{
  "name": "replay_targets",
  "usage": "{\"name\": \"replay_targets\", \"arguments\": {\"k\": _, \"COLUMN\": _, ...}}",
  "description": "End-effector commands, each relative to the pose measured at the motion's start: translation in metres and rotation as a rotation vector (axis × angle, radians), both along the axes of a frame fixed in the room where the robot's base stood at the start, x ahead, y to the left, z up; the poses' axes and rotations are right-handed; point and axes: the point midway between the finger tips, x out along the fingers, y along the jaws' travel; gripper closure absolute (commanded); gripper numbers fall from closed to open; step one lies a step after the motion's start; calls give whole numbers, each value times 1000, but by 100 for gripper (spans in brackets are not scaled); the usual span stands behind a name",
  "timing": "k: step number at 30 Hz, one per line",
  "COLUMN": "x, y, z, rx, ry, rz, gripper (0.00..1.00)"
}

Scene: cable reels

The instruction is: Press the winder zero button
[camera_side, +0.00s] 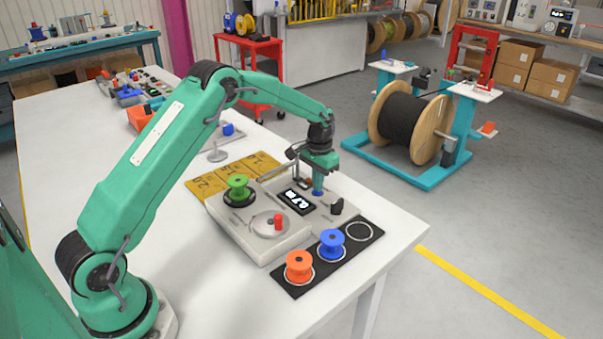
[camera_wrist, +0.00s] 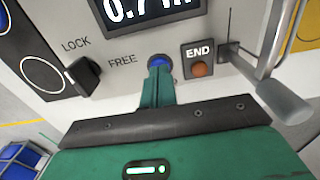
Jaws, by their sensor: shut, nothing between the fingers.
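The winder (camera_side: 262,247) is a pale grey box on the white table, with a lit display (camera_side: 296,201) on top. The display also shows in the wrist view (camera_wrist: 150,8), cut off, reading about "0.7". My gripper (camera_side: 318,188) points down over the winder's top, right of the display, with its fingers together and empty. A round blue button (camera_wrist: 158,61) shows just beyond my fingertips (camera_wrist: 157,74) in the wrist view. The fingertips partly cover it; I cannot tell whether they touch it or whether it is pressed down.
A black lever (camera_wrist: 83,75) by LOCK and FREE labels and an orange END lamp or button (camera_wrist: 200,69) flank the blue button. A grey handle (camera_wrist: 284,103) is close on the right. A green reel (camera_side: 238,186) sits on the winder. Orange (camera_side: 299,266) and blue (camera_side: 331,243) reels stand in front.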

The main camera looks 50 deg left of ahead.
Motion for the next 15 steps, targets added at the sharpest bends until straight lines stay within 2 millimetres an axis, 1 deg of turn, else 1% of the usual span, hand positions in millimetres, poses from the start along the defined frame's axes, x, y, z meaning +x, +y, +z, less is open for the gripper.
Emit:
{"name": "replay_targets", "arguments": {"k": 5, "x": 0, "y": 0, "z": -4, "rx": 0, "ry": 1, "rz": 0, "gripper": 100}}
{"name": "replay_targets", "arguments": {"k": 8, "x": 0, "y": 0, "z": -3, "rx": 0, "ry": 0, "rz": 0, "gripper": 100}}
{"name": "replay_targets", "arguments": {"k": 11, "x": 0, "y": 0, "z": 1, "rx": 0, "ry": -1, "rz": 0, "gripper": 100}}
{"name": "replay_targets", "arguments": {"k": 15, "x": 1, "y": 0, "z": 12, "rx": 0, "ry": -2, "rz": 0, "gripper": 100}}
